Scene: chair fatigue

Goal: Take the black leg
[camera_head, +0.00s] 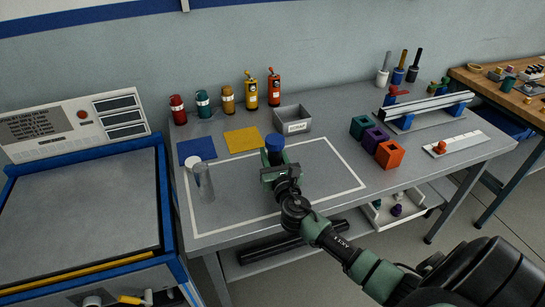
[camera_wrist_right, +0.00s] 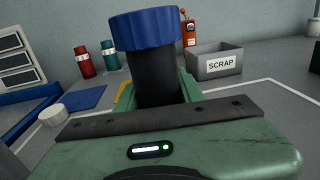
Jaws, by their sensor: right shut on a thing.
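My right gripper (camera_head: 280,175) is above the near part of the grey table, inside the white outlined area. It is shut on a dark cylinder with a wide blue cap (camera_head: 275,143), held upright with the cap on top. In the right wrist view the dark cylinder (camera_wrist_right: 158,75) rises behind the green gripper body, which hides its lower end. My left gripper is not in view.
A translucent grey cylinder (camera_head: 204,185) and a white round piece (camera_head: 192,162) stand left of my gripper. A scrap bin (camera_head: 292,118), several coloured bottles and blue and yellow mats lie behind. Teal, purple and orange blocks (camera_head: 389,154) stand right. A black tube (camera_head: 285,245) lies below.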

